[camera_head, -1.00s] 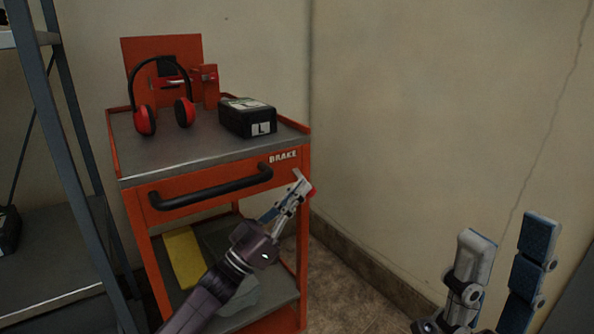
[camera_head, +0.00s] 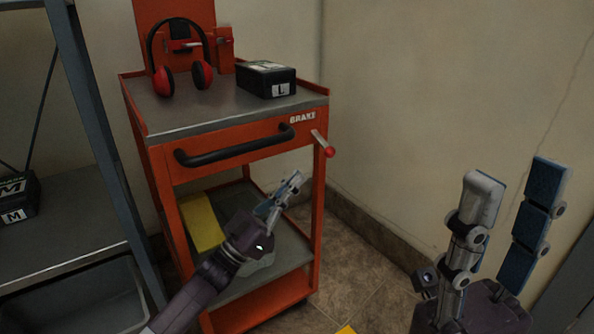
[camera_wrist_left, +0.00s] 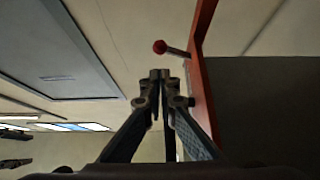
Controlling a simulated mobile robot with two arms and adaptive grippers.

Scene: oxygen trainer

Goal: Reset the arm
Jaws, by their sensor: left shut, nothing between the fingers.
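My left gripper (camera_head: 290,184) is shut and empty, in front of the open space below the drawer of an orange cart (camera_head: 318,225). A brake lever (camera_head: 330,152) with a red ball end sticks out from the cart's right front corner, beside the word BRAKE. The gripper is below and left of the lever, apart from it. In the left wrist view, the closed fingertips (camera_wrist_left: 160,75) are near the red ball (camera_wrist_left: 160,47), with a gap between them in the picture. My right gripper (camera_head: 517,175) is open and empty at the right, away from the cart.
On the cart top are red ear muffs (camera_head: 203,74) and a black box marked L (camera_head: 266,80). A black drawer handle (camera_head: 235,147) projects from the front. A yellow item (camera_head: 202,222) lies on the lower shelf. A metal rack (camera_head: 85,115) stands left; walls close in behind and right.

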